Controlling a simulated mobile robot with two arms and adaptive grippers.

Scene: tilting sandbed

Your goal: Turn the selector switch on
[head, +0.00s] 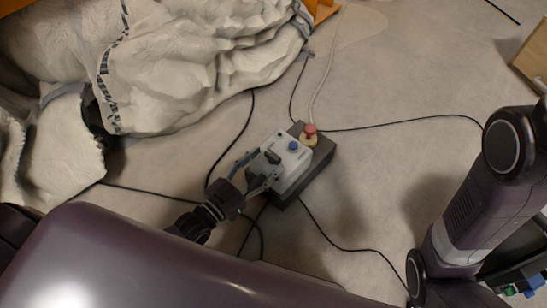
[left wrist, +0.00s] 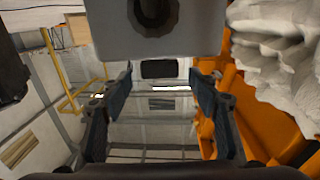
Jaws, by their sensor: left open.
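A grey control box (head: 297,149) sits on a dark base (head: 318,166) on the floor. On its top are a blue button (head: 293,146), a red mushroom button (head: 310,130) on a yellow ring, and a black selector switch (head: 272,157). My left gripper (head: 258,174) is at the near end of the box, close to the switch. In the left wrist view my left gripper (left wrist: 162,95) is open with nothing between its fingers. A dark round knob (left wrist: 155,10) on the grey box face shows at the top, partly cut off. I cannot tell whether fingers touch it.
Black cables (head: 335,243) run over the floor around the box. A pale crumpled sand-like bed (head: 190,75) fills the upper left. Orange framework (left wrist: 250,100) shows in the left wrist view. My right arm stands at the right; its gripper is out of view. Floor right of the box is mostly clear.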

